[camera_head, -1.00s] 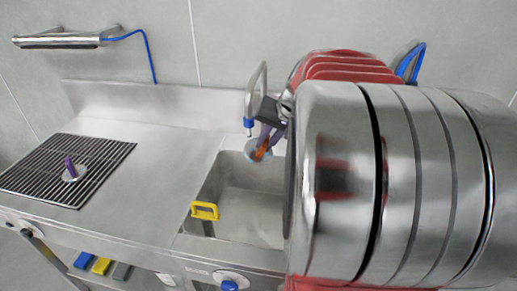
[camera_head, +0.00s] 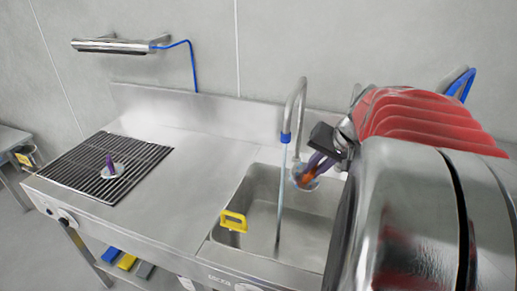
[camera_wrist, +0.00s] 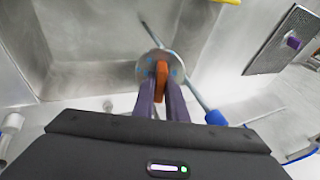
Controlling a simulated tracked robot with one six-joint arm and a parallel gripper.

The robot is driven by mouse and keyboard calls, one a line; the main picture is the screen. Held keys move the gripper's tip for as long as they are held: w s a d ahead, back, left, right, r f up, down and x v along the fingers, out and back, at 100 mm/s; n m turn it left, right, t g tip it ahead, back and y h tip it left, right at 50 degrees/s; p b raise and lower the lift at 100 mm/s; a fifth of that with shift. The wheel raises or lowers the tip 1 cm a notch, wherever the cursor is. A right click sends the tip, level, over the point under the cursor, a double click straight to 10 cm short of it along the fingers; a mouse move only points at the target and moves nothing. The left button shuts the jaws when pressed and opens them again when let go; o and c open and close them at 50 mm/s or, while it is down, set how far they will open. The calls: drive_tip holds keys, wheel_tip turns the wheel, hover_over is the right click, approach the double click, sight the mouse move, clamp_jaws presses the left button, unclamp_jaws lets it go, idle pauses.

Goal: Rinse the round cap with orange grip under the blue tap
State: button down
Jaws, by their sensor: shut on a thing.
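My gripper (camera_head: 311,171) has purple fingers and is shut on the orange grip of the round cap (camera_head: 296,182), holding it above the sink basin. In the wrist view the cap's pale disc (camera_wrist: 150,67) lies beyond the orange grip (camera_wrist: 161,80), between the fingertips. The blue tap (camera_head: 285,138) is a steel spout with a blue collar, left of my gripper. A thin stream of water (camera_head: 281,200) runs from it into the sink. In the head view the stream falls just left of the cap; whether it touches the rim I cannot tell.
A black grated rack (camera_head: 75,168) at left bears a disc with a purple grip (camera_head: 109,170). A steel bar with a blue cable (camera_head: 120,45) is on the wall. The counter between rack and sink is clear.

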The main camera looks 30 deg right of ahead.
drive_tip(key=shift+s, duration=1.4)
idle(0.7)
drive_tip(key=s+r, duration=0.4)
drive_tip(key=s, duration=0.1)
drive_tip(key=shift+d, duration=0.15)
idle(0.4)
